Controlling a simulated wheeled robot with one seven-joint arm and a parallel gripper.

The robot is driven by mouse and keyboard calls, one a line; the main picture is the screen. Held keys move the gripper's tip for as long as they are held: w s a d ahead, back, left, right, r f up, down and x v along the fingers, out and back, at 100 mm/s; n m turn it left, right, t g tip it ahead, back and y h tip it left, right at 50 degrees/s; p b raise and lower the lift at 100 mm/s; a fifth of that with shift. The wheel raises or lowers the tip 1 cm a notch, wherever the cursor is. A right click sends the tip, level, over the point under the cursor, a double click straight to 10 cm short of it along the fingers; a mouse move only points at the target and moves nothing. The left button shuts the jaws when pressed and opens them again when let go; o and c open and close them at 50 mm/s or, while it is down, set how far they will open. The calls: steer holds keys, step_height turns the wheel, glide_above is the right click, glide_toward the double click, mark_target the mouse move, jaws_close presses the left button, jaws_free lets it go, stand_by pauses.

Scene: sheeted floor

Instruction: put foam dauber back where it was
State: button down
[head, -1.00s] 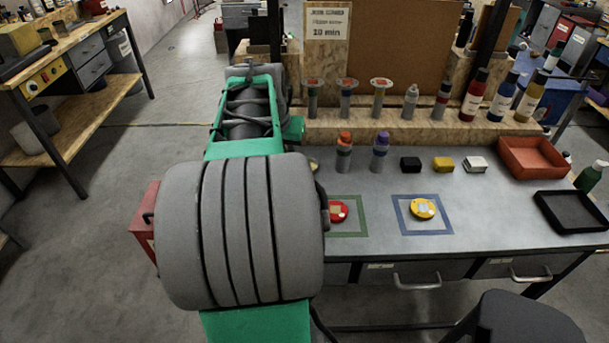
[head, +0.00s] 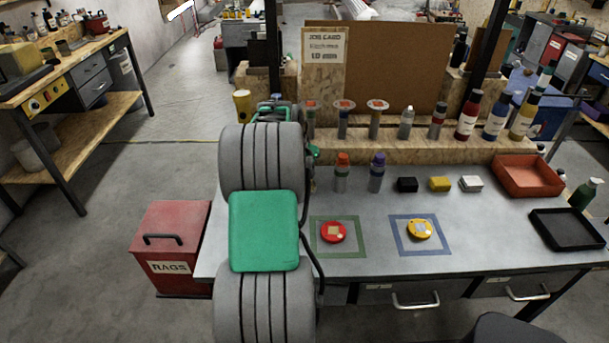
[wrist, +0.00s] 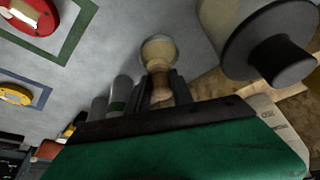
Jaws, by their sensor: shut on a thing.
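The foam dauber (wrist: 158,50) shows in the wrist view, with a pale round foam head and a brown wooden handle. My gripper (wrist: 163,90) is shut on its handle, and the foam head sticks out beyond the fingers. In the head view my arm hides the gripper and the dauber. A red tin (head: 333,232) lies in a green taped square, and a yellow tin (head: 420,229) lies in a blue taped square. The wrist view also shows the red tin (wrist: 36,14) and the yellow tin (wrist: 15,94).
Orange-capped (head: 342,173) and purple-capped (head: 376,174) bottles stand before a wooden ledge (head: 400,149) bearing several bottles and disc-topped holders. A grey cylinder with a dark knob (wrist: 255,35) is close to the gripper. A red tray (head: 528,177) and black tray (head: 567,232) are right.

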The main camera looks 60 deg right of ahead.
step_height(320, 180, down, 3)
steer(key=shift+w+d+f+p, duration=0.15)
steer(key=shift+f+p, duration=0.05)
steer(key=shift+p, duration=0.45)
steer(key=shift+f, duration=0.15)
steer(key=shift+f+b, duration=0.2)
steer(key=shift+b, duration=0.15)
steer(key=c, duration=1.1)
jaws_free()
steer(key=shift+r, duration=0.1)
